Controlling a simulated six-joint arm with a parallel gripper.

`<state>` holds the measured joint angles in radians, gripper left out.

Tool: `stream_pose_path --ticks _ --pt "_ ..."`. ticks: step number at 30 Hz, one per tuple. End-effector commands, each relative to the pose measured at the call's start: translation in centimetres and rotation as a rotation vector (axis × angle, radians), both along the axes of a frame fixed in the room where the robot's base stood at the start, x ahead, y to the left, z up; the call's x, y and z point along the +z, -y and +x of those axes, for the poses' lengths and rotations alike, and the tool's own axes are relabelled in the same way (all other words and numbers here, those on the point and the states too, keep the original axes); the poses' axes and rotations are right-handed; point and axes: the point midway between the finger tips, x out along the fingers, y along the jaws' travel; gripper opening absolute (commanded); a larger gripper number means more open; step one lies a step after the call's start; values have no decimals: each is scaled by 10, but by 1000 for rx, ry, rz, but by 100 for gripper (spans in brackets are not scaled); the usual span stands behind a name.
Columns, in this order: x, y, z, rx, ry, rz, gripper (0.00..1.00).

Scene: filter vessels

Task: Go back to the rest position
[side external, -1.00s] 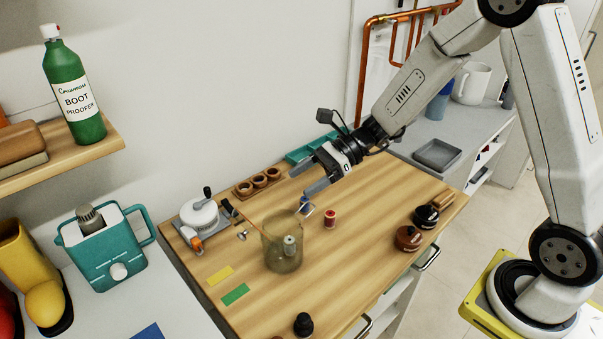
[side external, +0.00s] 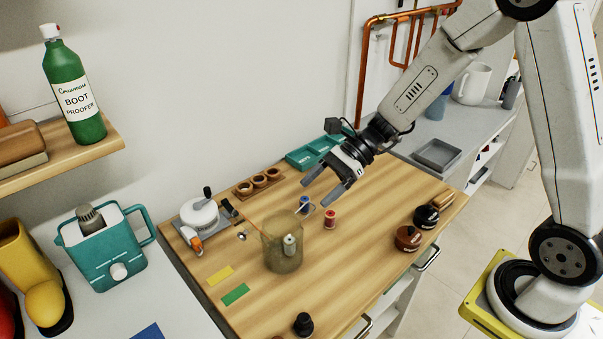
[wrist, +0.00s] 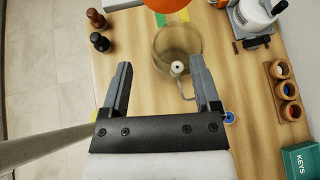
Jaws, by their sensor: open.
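My gripper (side external: 334,196) is open and empty above the wooden workbench (side external: 375,205). A clear amber glass vessel (side external: 283,258) stands on the bench, below and to the left of the gripper in the side view. A small grey cylinder (side external: 290,243) shows inside the vessel. A blue spool (side external: 304,204) stands near the gripper's lower finger, and a red spool (side external: 330,219) is to its right; neither is held.
A white pot device (side external: 199,214) and a wooden holder with round cups (side external: 258,182) line the back edge. A teal tray (side external: 312,152) is behind the gripper. Dark and brown jars (side external: 408,238) sit at the right. Yellow and green strips (side external: 235,294) lie in front. Air above the bench is open.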

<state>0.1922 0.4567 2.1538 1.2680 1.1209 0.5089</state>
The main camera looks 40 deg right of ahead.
Motion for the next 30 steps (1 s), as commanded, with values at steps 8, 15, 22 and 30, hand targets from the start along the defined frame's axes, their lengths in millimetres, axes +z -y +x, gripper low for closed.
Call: stream_pose_path --ticks 8,15,22,30 --pt "-22 11 -51 308 143 -326 80" --pt "-34 35 -84 624 321 -604 80" --pt "-36 60 -100 945 529 -840 80" --pt "-30 77 -104 1282 773 -1040 80"
